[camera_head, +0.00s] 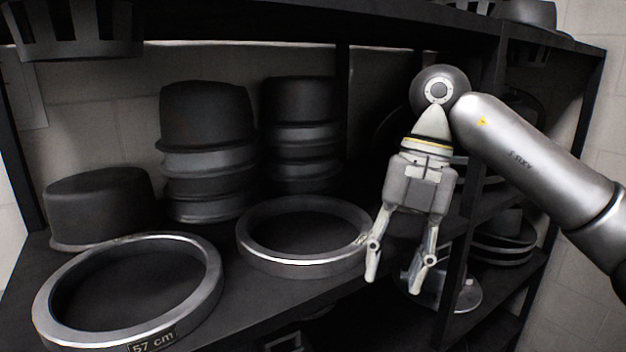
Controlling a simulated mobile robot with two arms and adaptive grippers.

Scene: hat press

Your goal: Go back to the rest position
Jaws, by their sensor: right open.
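My right gripper (392,284) points down at the right of the middle ring, in front of the dark shelf unit. Its two fingers are apart with nothing between them. The left finger overlaps the right rim of the middle metal ring (290,264) in the picture; I cannot tell whether they touch. My right arm comes in from the right edge. My left gripper is not in the picture.
A larger ring (208,290) labelled 57 cm lies at the shelf's left front. Behind stand a low dark hat block (100,205) and two stacks of blocks (205,120) (300,135). Lower shelves at right hold round pieces (503,246). A shelf board (400,18) runs overhead.

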